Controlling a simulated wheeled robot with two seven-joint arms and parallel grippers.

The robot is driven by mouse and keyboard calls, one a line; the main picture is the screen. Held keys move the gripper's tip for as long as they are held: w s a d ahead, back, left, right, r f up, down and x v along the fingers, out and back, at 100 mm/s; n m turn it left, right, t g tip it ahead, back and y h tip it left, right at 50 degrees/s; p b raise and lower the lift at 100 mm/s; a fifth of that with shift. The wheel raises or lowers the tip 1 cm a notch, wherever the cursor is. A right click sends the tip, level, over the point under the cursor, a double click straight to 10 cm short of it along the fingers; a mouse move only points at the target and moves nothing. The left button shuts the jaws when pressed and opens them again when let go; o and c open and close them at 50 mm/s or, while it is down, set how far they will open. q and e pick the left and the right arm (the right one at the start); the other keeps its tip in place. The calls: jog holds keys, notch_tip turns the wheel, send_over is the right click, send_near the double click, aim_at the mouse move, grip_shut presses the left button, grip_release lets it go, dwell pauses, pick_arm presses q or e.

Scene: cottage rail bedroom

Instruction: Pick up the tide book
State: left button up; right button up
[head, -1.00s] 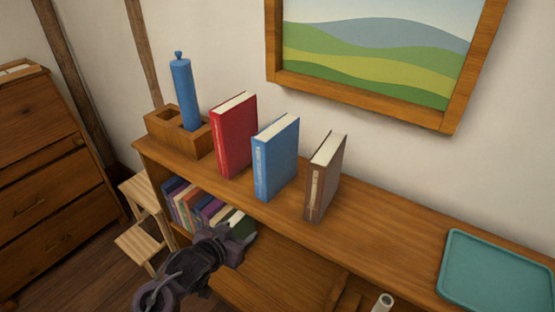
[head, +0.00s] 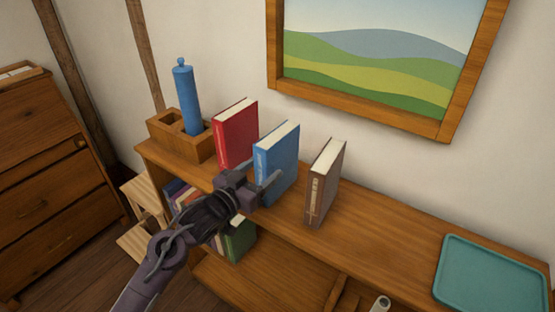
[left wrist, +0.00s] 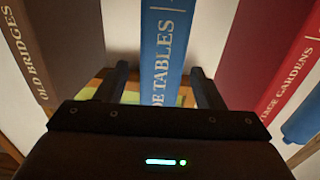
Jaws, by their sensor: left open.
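The tide book (head: 276,160) is blue and stands upright on the shelf top, between a red book (head: 236,136) and a brown book (head: 325,184). In the left wrist view its blue spine (left wrist: 167,45) reads "…DE TABLES". My left gripper (head: 266,188) is open at the book's spine. The wrist view shows its fingers (left wrist: 162,88), one on each side of the spine, with a gap on both sides. The gripper hides the lower front of the blue book in the head view. My right gripper is not in view.
A wooden holder (head: 163,132) with a blue cylinder (head: 187,98) stands left of the books. A teal tray (head: 490,272) lies at the right, with bare shelf top between it and the brown book. A framed picture (head: 375,60) hangs behind.

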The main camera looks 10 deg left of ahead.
pick_arm(q)
jog(key=shift+x, duration=1.1)
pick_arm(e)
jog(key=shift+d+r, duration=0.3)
pick_arm(q)
jog(key=shift+s, duration=0.1)
jog(key=shift+c, duration=1.4)
jog(key=c, duration=0.9)
jog(key=shift+r, duration=0.15)
jog(key=shift+c, duration=0.5)
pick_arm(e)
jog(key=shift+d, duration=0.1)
pick_arm(q)
jog(key=shift+r, duration=0.1)
